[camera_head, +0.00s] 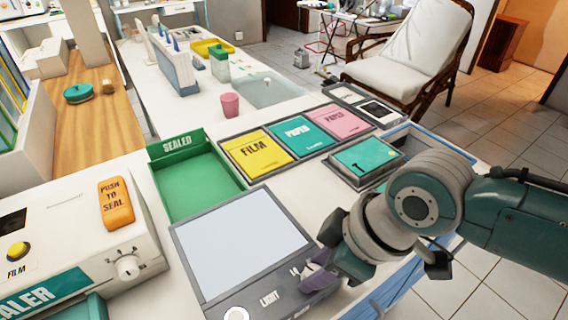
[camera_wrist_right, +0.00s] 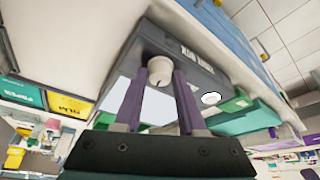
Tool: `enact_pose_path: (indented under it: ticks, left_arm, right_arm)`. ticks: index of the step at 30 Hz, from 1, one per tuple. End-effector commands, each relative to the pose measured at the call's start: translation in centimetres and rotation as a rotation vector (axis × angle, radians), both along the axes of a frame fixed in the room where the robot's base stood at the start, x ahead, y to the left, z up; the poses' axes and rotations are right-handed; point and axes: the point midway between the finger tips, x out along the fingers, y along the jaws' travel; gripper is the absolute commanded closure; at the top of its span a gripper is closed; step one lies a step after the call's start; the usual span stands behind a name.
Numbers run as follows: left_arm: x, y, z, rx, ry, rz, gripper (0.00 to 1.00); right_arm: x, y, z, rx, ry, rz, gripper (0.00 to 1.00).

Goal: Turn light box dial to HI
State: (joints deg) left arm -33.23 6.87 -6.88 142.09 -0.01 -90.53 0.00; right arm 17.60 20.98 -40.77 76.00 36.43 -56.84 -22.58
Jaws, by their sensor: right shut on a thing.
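The light box (camera_head: 240,245) has a pale panel in a grey frame and stands at the bottom middle of the head view. Its dial is a cream knob (camera_wrist_right: 159,70) with a small dark mark, seen in the wrist view on the box's grey front strip. My right gripper (camera_head: 318,277) reaches in from the right over the strip's right end; its purple fingers (camera_wrist_right: 159,85) are shut on the dial, one on each side. In the head view the fingers hide the dial, and the setting cannot be read. My left gripper is out of view.
A white round knob (camera_head: 236,315) sits on the same strip, left of my gripper. The green SEALED tray (camera_head: 190,196) and the yellow, teal and pink packs (camera_head: 256,153) lie behind the box. The sealer (camera_head: 70,240) stands at left.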

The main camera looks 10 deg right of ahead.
Motion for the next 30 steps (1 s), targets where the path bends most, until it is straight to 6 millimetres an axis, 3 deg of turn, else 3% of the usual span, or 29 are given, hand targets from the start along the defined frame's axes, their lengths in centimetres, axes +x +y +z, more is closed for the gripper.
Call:
enact_pose_path:
  ticks: [3,12,30]
  left_arm:
    - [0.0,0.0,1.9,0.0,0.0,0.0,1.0]
    - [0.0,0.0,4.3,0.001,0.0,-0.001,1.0]
    - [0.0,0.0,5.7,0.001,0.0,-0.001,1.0]
  right_arm:
    - [-0.2,0.2,0.6,0.002,0.004,-0.108,1.0]
    - [-0.3,0.4,0.4,0.003,0.004,-0.391,1.0]
    - [-0.3,0.5,0.0,0.002,0.002,-0.766,1.0]
